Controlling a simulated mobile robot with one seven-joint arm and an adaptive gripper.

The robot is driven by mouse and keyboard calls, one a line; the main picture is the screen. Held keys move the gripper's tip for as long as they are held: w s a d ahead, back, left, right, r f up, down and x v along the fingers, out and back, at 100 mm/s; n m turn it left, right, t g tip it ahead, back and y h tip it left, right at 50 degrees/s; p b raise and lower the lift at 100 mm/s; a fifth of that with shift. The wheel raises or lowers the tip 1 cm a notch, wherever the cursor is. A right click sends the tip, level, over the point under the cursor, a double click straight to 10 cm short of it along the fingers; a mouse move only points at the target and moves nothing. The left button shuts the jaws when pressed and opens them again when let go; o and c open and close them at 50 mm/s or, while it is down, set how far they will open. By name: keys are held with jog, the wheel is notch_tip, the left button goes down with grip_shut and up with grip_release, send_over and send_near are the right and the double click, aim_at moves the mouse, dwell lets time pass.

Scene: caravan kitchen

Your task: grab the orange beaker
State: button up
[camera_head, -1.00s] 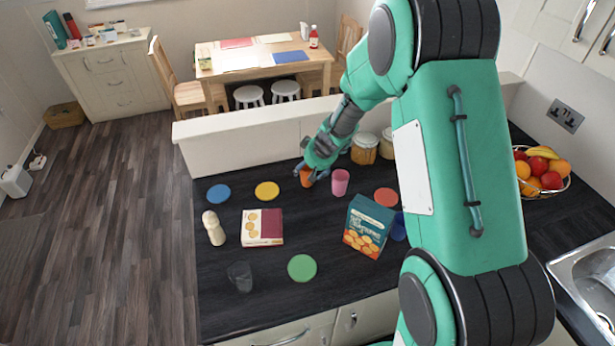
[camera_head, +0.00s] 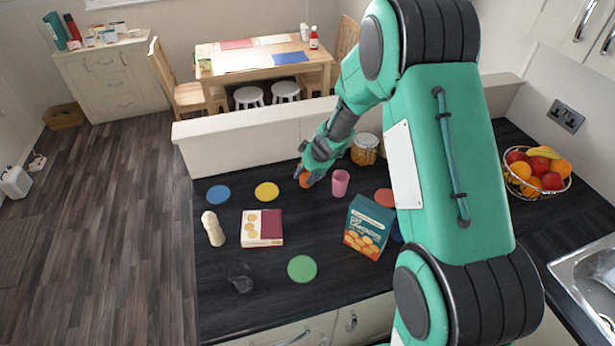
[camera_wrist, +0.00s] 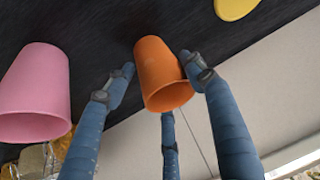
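The orange beaker (camera_head: 304,180) stands near the back of the dark counter, partly hidden by my gripper in the head view. My gripper (camera_head: 314,176) reaches it from the right. In the wrist view the orange beaker (camera_wrist: 160,72) is between my blue fingers (camera_wrist: 158,85). One finger is on its left with a narrow gap, one is close against its right side, and a third shows below its rim. The fingers are spread around it, and I see no firm grip on both sides.
A pink beaker (camera_head: 340,182) stands close to the right of the orange one. A jar (camera_head: 364,149) is behind it. Yellow (camera_head: 267,191) and blue (camera_head: 218,194) discs lie to the left. A low ledge (camera_head: 240,136) runs along the back. A teal box (camera_head: 368,228) stands in front.

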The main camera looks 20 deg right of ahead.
jog(key=c, duration=0.4)
jog(key=shift+r, duration=0.1)
jog(key=shift+r+p, duration=0.7)
jog(key=shift+r, duration=0.8)
jog(key=s+r+b, duration=0.1)
jog(key=s+b, duration=0.2)
jog(key=s, duration=1.3)
jog(key=shift+a+r, duration=0.4)
jog(key=shift+a, duration=0.05)
